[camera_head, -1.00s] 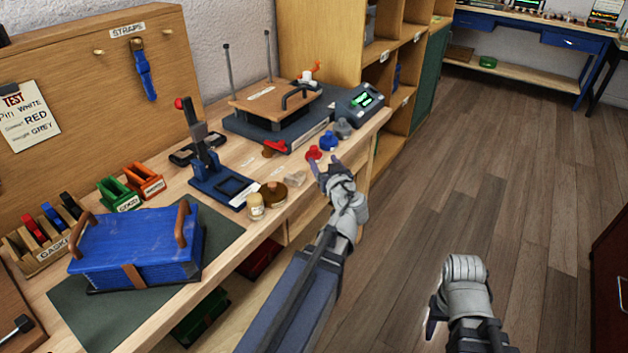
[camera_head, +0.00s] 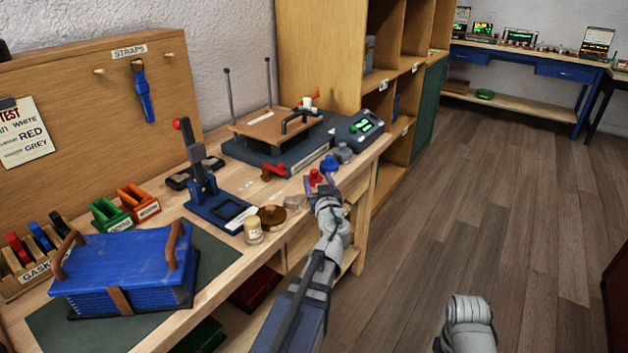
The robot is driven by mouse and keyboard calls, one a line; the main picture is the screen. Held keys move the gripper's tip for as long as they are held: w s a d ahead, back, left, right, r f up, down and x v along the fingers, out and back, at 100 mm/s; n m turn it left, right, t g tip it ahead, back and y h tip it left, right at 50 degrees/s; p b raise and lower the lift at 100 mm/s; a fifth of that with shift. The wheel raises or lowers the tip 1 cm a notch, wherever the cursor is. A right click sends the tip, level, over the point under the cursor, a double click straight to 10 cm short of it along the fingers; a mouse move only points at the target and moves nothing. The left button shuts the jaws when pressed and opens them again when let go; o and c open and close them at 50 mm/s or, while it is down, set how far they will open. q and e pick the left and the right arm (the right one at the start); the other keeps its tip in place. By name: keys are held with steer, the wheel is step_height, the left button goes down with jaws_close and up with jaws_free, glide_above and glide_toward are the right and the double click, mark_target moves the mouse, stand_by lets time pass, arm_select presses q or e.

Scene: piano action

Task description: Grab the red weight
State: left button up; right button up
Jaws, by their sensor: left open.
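The red weight (camera_head: 315,177) is a small knobbed piece standing upright near the bench's right front edge. My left gripper (camera_head: 320,182) is open at the red weight, its fingers spread on the near side of it. I cannot tell whether the fingers touch it or how far they reach around it. My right gripper (camera_head: 440,344) is low at the bottom edge, over the floor, mostly cut off by the frame, so its jaw state is unclear.
Next to the red weight stand a blue weight (camera_head: 328,164) and a grey weight (camera_head: 343,153). Behind is a press with a wooden plate (camera_head: 262,126) and a green-lit display box (camera_head: 360,128). A brown round piece (camera_head: 272,216) and a jar (camera_head: 253,230) stand left. Floor at right is clear.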

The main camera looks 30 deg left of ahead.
mark_target(315, 174)
arm_select(q)
steer(key=x, duration=0.5)
steer(key=shift+a, duration=0.15)
steer(key=shift+c, duration=0.2)
jaws_close()
stand_by(0.4)
